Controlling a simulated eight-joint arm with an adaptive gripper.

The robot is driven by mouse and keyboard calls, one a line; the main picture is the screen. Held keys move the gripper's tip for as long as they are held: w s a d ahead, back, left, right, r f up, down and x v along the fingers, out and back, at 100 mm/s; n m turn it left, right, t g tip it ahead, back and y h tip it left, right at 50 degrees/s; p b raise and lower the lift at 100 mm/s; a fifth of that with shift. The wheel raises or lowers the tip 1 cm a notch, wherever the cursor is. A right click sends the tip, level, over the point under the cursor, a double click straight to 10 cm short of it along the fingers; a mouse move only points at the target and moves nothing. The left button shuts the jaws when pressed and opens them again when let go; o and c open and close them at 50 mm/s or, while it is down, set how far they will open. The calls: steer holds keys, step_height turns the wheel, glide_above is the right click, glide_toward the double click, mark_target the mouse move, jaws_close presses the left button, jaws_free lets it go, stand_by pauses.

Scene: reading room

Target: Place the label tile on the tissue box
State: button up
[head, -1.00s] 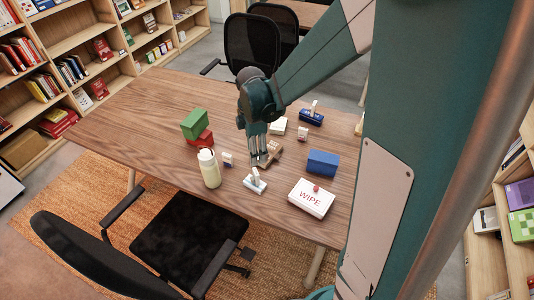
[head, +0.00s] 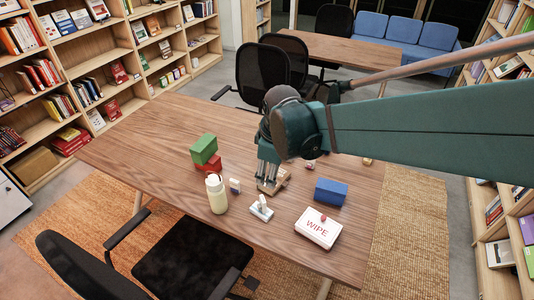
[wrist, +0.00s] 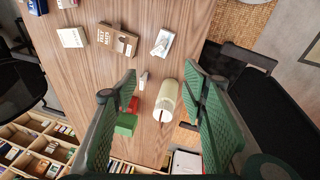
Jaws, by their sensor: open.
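A small white-and-blue upright piece (head: 234,185), which may be the label tile, stands beside the cream bottle (head: 217,194). It also shows in the wrist view (wrist: 143,80). My gripper (head: 268,180) is open and empty, pointing down in front of a brown lettered box (head: 273,187), beyond the upright piece. In the wrist view my gripper's (wrist: 160,85) fingers are wide apart, with the bottle between them.
Green (head: 204,149) and red (head: 209,164) blocks sit left of my gripper. A white block with an upright piece (head: 261,209) and a blue box (head: 331,192) lie to the right. My arm hides part of the far right. The table's left (head: 135,150) is clear.

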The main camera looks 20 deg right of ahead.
steer(key=s+r+m+t, duration=0.4)
steer(key=s+r+m, duration=0.3)
steer(key=s+m, duration=0.3)
steer(key=shift+s, duration=1.4)
steer(key=shift+o, duration=0.5)
